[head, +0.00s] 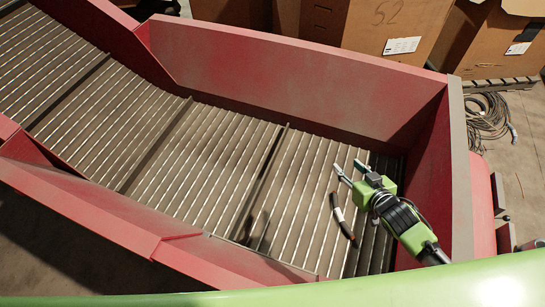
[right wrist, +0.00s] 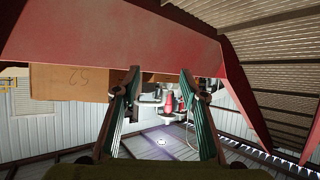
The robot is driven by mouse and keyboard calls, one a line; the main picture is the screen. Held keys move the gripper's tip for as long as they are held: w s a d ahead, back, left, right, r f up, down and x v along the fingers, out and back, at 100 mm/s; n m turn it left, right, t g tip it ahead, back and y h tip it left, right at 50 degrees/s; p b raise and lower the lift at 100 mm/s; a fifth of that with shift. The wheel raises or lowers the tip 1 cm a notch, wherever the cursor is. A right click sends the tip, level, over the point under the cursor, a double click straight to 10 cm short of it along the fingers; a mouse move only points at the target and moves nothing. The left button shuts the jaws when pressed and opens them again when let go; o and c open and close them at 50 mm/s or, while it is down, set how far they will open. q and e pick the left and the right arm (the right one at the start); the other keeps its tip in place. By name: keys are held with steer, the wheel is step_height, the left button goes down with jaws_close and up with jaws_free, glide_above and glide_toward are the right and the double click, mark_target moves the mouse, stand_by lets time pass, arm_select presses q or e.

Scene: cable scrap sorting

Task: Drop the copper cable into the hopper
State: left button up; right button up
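The red-walled hopper (head: 300,75) has a ribbed conveyor belt (head: 210,150) as its floor. A short dark cable piece (head: 343,218) with a white band and a brownish end is inside the hopper walls, below and beside my right gripper. I cannot tell whether it lies on the belt or is in the air. My right gripper (head: 350,170) is over the right end of the hopper, its fingers apart with nothing between them. In the right wrist view its two fingers (right wrist: 161,88) are also spread and empty. My left gripper is not in view.
Cardboard boxes (head: 390,28) stand behind the hopper's far wall. A heap of loose cables (head: 486,118) lies on the floor to the right. The belt slopes away to the upper left between red side walls. A green edge (head: 300,293) crosses the bottom of the head view.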

steer(key=v, duration=1.1)
steer(key=shift+s+r, duration=0.2)
steer(key=shift+s, duration=0.05)
